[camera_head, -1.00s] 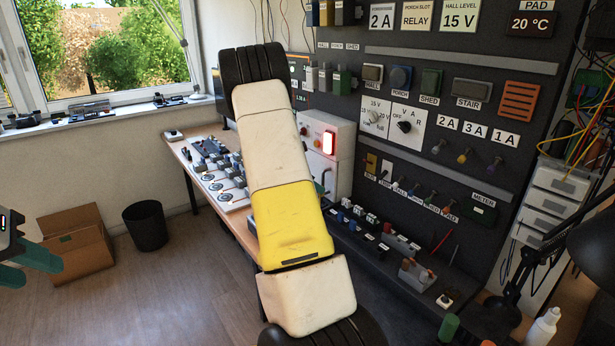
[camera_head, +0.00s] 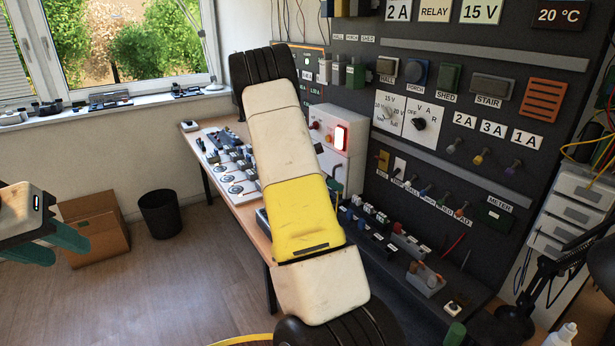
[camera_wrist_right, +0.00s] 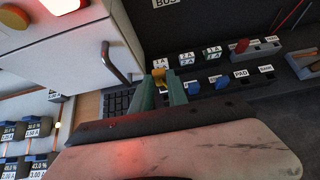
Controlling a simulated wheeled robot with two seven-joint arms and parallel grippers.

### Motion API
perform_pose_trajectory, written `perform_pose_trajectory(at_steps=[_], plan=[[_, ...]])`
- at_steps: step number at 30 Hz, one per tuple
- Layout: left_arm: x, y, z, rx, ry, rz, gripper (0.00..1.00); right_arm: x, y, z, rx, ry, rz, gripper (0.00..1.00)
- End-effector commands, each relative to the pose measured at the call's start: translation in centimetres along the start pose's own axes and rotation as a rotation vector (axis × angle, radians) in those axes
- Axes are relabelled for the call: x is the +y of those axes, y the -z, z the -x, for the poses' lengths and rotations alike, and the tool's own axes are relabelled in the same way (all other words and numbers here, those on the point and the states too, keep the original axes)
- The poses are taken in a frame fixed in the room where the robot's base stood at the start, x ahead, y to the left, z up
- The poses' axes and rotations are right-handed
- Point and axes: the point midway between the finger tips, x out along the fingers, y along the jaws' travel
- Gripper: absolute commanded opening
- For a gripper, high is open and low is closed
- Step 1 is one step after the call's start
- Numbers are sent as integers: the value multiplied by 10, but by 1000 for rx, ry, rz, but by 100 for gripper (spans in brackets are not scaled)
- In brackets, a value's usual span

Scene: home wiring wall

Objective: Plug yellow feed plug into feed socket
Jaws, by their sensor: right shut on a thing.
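In the right wrist view, my right gripper (camera_wrist_right: 163,84) has its green fingers shut on a small yellow piece, which looks like the yellow feed plug (camera_wrist_right: 159,73). It is in front of the rows of labelled plugs at the foot of the dark panel. I cannot pick out the feed socket for certain in either view.
A white cabinet with a bar handle (camera_wrist_right: 115,62) stands close left of my right gripper. Coloured plugs (camera_wrist_right: 187,58) stand in rows beyond it. The dark wiring panel (camera_head: 460,140) rises behind. A cardboard box (camera_head: 95,230) and a black bin (camera_head: 160,213) stand on the floor.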

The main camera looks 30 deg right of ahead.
Motion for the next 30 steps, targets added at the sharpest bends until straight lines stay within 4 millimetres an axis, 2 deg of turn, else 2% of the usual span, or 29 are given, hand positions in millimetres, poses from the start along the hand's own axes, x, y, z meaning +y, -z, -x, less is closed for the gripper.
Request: perform_pose_trajectory(at_steps=[6, 12, 30], plan=[[0, 0, 0, 0, 0, 0, 36, 0, 17, -13, 0, 0, 3, 0], [0, 0, 0, 0, 0, 0, 36, 0, 26, -20, 0, 1, 1, 0], [0, 0, 0, 0, 0, 0, 36, 0, 29, -22, 0, 0, 0, 0]])
